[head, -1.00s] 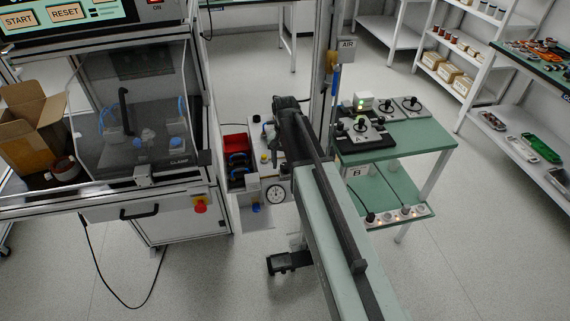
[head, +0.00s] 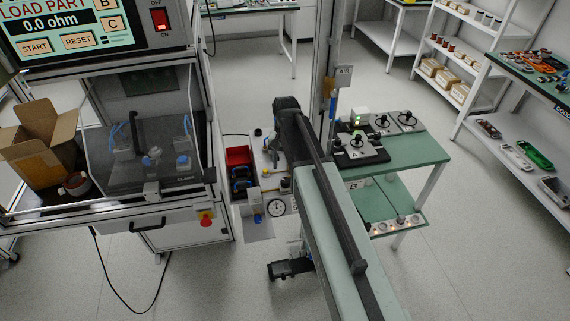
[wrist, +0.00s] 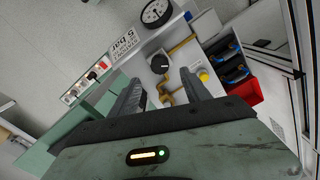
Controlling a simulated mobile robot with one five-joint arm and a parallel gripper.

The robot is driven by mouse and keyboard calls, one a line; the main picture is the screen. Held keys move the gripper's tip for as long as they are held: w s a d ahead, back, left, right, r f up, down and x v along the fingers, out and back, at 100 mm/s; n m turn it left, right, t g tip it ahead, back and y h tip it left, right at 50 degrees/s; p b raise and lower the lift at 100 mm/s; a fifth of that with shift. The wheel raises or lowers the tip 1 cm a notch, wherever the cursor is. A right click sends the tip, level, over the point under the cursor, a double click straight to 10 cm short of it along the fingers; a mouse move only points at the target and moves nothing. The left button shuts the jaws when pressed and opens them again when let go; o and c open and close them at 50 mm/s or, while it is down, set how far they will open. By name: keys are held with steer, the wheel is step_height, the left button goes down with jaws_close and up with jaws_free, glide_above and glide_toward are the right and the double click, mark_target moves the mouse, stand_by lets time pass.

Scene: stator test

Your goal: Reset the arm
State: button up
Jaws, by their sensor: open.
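My arm reaches from the lower right of the head view up to its dark wrist near the middle. In the wrist view my gripper (wrist: 165,88) is open, with two dark ribbed fingers apart and nothing between them. Past the fingers is a pale panel (wrist: 150,50) with a dial gauge (wrist: 156,13), a black knob (wrist: 160,64) and brass pipes. I cannot tell the exact gap between fingertips and panel.
A test cabinet (head: 150,192) with a "LOAD PART" screen (head: 62,25) stands left. A green bench (head: 420,152) with fixtures stands close to my arm's right. Open floor (head: 470,265) lies at the lower right.

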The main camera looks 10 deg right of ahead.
steer(key=shift+f, duration=0.1)
steer(key=s+n, duration=0.4)
steer(key=s, duration=1)
steer(key=shift+s+a+n, duration=0.15)
steer(key=shift+s+n, duration=0.2)
steer(key=shift+n, duration=0.05)
stand_by(1.6)
